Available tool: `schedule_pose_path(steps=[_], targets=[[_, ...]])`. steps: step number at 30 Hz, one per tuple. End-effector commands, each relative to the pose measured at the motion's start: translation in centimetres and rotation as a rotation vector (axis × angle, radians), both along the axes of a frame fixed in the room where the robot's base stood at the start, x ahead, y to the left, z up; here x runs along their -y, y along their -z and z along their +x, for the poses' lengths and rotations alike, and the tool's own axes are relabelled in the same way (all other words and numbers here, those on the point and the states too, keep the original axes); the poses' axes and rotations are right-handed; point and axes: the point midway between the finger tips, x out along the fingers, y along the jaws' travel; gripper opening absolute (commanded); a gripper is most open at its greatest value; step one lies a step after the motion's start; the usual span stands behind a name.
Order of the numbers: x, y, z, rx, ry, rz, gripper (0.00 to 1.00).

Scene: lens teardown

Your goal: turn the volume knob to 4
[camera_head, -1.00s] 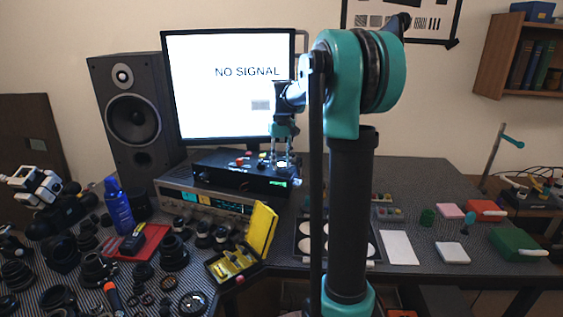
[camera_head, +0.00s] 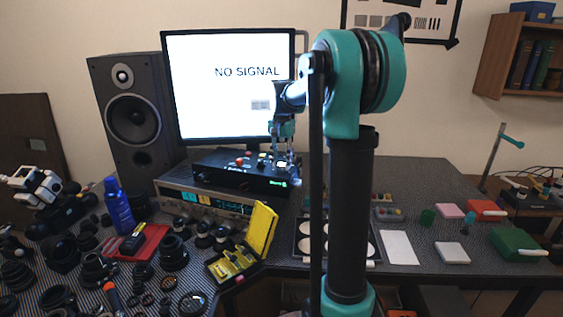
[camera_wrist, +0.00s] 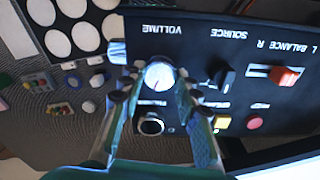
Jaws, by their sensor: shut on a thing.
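The volume knob (camera_wrist: 159,75) is a round silver-white knob on the black control box, below the upside-down word VOLUME in the wrist view. My gripper (camera_wrist: 156,80) has one finger on each side of the knob and is shut on it. A pale mark shows on the knob's top, but I cannot read which number it points at.
Beside the knob are a black source switch (camera_wrist: 222,76), a red balance slider (camera_wrist: 284,76), a red button (camera_wrist: 254,122) and a yellow button (camera_wrist: 222,122). A monitor (camera_head: 230,120) reading NO SIGNAL stands close behind. An open yellow case (camera_head: 262,228) is in front.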

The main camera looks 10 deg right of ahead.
Motion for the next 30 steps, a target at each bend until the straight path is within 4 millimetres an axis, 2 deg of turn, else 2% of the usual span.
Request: schedule_pose_path(steps=[9, 22, 23, 27, 30], targets=[[0.02, -0.04, 0.07, 0.001, 0.084, 0.0, 0.03], [0.02, -0.05, 0.07, 0.001, 0.093, 0.0, 0.03], [0.01, -0.05, 0.07, 0.001, 0.093, 0.0, 0.33], [0.01, -0.03, 0.06, 0.001, 0.092, 0.0, 0.5], [0.0, -0.02, 0.04, 0.001, 0.092, 0.0, 0.53]])
